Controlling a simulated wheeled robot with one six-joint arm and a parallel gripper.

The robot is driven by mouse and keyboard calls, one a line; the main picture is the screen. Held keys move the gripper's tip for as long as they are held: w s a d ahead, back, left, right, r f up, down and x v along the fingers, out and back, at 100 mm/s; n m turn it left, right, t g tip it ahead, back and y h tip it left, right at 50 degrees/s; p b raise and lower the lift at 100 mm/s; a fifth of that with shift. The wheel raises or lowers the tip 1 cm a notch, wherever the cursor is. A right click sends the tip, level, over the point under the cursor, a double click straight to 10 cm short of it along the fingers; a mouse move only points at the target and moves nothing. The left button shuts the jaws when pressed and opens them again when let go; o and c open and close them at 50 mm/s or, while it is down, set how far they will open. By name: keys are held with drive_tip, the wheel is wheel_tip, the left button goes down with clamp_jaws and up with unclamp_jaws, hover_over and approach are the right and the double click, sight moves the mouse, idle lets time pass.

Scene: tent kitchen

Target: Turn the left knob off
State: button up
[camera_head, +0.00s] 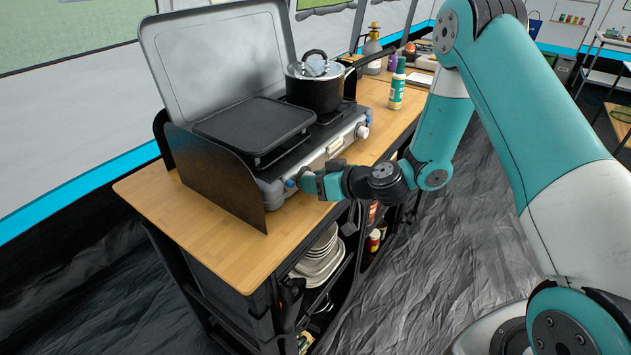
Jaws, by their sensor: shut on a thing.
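The camping stove (265,185) stands on a wooden counter with its lid raised. The left knob (291,183), with a bit of blue showing, is at the near left end of the stove's front panel. My gripper (302,180) is at this knob, reaching in from the right, and is shut on it. The fingers hide most of the knob, so its angle cannot be told. The right knob (362,132) is at the far end of the front panel, clear of my gripper.
A black griddle (254,126) lies on the stove's left side, and a lidded pot (313,88) stands on its right side. A dark wind shield (215,175) rises at the near left. Bottles (397,84) stand further back. Plates (320,256) sit on the shelf below.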

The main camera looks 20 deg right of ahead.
drive_tip(key=shift+d+f+m+g+y+b, duration=0.1)
drive_tip(key=shift+f+m+g+y+b, duration=0.2)
drive_tip(key=shift+m+b, duration=0.45)
drive_tip(key=shift+r+m+g+y+b, duration=0.3)
drive_tip(key=shift+m+y, duration=0.3)
drive_tip(key=shift+m, duration=0.25)
drive_tip(key=o, duration=0.9)
drive_tip(key=b+v, duration=0.2)
drive_tip(key=v, duration=1.5)
drive_tip(key=shift+s+d+b, duration=0.15)
drive_tip(key=shift+d+b, duration=0.05)
drive_tip(key=shift+b, duration=0.15)
drive_tip(key=shift+a, duration=0.1)
